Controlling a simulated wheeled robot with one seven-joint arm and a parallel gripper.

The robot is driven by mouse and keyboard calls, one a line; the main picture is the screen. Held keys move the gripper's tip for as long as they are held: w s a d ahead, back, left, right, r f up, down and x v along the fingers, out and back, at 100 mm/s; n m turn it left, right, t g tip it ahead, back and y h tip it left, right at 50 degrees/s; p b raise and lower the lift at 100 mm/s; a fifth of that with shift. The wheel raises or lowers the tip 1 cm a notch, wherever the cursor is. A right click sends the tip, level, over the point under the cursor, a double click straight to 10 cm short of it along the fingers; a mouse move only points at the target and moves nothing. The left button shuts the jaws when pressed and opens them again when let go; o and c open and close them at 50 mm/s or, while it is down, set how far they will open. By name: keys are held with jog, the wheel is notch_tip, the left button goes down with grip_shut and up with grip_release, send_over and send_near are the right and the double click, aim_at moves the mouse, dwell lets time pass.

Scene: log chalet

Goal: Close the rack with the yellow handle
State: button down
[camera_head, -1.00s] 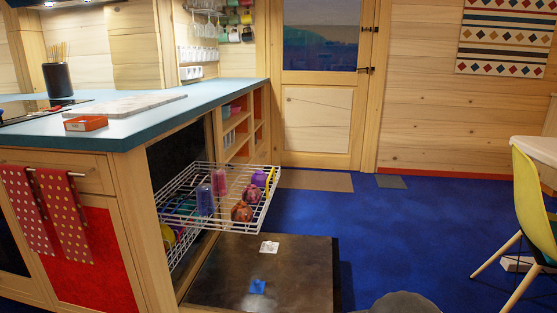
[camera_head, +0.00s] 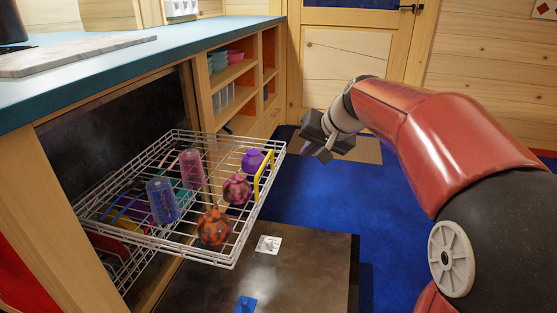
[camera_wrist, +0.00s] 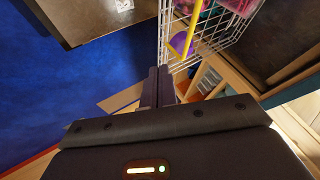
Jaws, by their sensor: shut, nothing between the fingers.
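The white wire rack (camera_head: 215,245) is pulled out of the dishwasher under the counter, above its lowered door (camera_head: 300,270). Its yellow handle (camera_head: 264,177) stands on the rack's outer side and also shows in the wrist view (camera_wrist: 208,32). The rack holds a blue cup (camera_head: 162,201), a pink cup (camera_head: 193,168), a purple item (camera_head: 252,159) and two round patterned items (camera_head: 214,227). My gripper (camera_head: 322,152) is beyond and to the right of the handle, apart from it. In the wrist view its fingers (camera_wrist: 157,88) are together and empty.
A lower rack (camera_head: 125,265) shows beneath the upper one. The blue counter (camera_head: 130,65) and open shelves (camera_head: 235,80) are on the left and behind. Blue floor (camera_head: 300,205) is clear right of the rack.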

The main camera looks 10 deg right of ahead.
jog(key=w+a+f, duration=0.6)
jog(key=w+a, duration=0.1)
jog(key=shift+f, duration=0.4)
